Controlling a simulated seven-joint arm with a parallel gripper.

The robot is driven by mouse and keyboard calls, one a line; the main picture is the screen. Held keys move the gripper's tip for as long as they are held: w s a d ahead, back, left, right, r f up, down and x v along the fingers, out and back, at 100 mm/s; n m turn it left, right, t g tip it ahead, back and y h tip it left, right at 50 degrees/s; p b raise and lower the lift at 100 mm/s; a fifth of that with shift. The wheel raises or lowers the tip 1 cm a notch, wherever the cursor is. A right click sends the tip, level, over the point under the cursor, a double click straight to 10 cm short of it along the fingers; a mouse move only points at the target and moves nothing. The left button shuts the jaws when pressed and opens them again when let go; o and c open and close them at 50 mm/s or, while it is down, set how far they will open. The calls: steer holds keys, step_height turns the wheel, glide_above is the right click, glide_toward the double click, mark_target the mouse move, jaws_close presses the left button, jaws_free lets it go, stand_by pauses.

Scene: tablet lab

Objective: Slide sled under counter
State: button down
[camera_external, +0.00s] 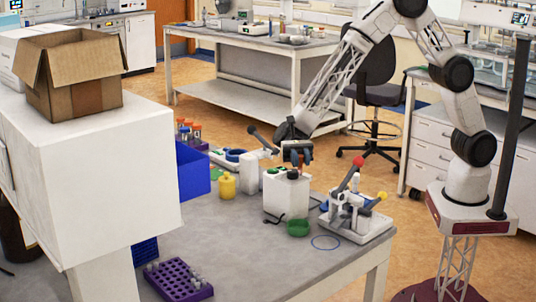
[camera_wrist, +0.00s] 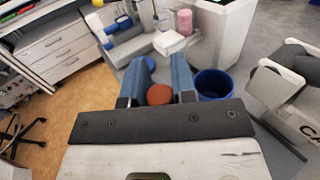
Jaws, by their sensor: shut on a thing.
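In the external view my gripper (camera_external: 297,157) is low over the table, just above a white box-shaped container (camera_external: 286,197). In the wrist view a round orange-brown thing (camera_wrist: 159,95) sits between the blue fingers of my gripper (camera_wrist: 161,78), which are shut on it. I cannot tell which part is the sled or which is the counter. A white press-like device (camera_external: 356,218) with red and yellow lever knobs stands to the right of the container.
A green dish (camera_external: 298,228) is in front of the container, and a yellow bottle (camera_external: 227,185) is left of it. A blue bin (camera_external: 193,172) and a purple rack (camera_external: 180,281) are further left. The table front (camera_external: 262,267) is bare. The wrist view shows a blue cup (camera_wrist: 214,84).

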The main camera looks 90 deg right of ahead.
steer(key=s+a, duration=0.6)
steer(key=shift+s+a, duration=0.15)
steer(key=c, duration=0.9)
jaws_free()
steer(key=shift+c, duration=0.2)
